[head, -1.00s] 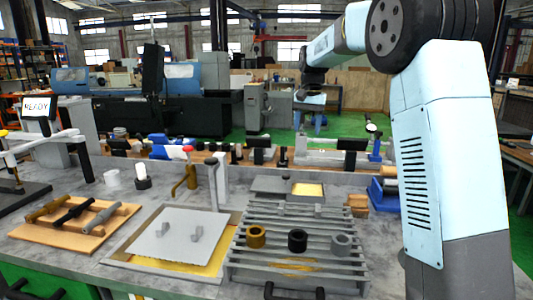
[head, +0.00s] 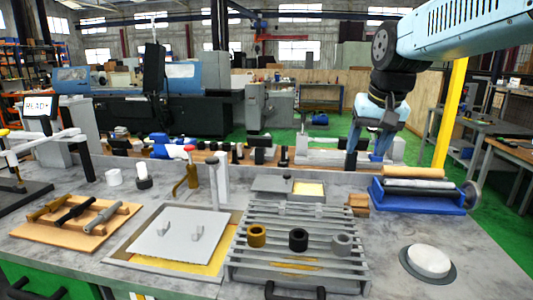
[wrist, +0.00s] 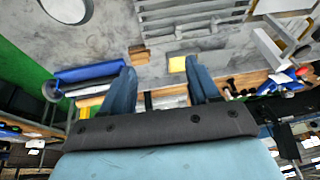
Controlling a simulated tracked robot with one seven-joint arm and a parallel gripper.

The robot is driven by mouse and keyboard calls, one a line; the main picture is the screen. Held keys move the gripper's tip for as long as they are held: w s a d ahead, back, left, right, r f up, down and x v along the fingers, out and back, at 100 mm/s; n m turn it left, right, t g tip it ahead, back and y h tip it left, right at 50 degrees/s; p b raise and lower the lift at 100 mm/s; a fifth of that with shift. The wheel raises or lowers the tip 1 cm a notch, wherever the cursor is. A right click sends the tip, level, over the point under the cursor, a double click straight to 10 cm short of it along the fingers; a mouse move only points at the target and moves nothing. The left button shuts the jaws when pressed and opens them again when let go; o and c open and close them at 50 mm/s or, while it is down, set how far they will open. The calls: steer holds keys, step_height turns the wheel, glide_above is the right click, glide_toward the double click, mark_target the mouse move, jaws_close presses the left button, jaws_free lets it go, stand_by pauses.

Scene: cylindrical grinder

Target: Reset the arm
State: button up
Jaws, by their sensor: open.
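My arm reaches in from the upper right of the head view, in light blue casing with dark joints. My gripper (head: 368,161) points down above the back right of the bench, in front of the row of parts at the back. In the wrist view, the two blue fingers of my gripper (wrist: 160,85) are wide apart with nothing between them. It is open and empty, and it appears clear of the bench.
A slatted rack (head: 290,275) with three rings stands front centre. A blue tray with rollers (head: 418,205) and a white round pad (head: 429,261) are at right. A tray with a grey plate (head: 178,236) and a wooden rack of tools (head: 75,220) lie left. A yellow post (head: 449,115) stands behind.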

steer(key=s+d+f+n+t, duration=0.1)
steer(key=s+f, duration=0.6)
steer(key=s, duration=0.6)
steer(key=shift+s+d+f, duration=0.15)
steer(key=shift+s+d, duration=0.1)
steer(key=shift+d, duration=0.05)
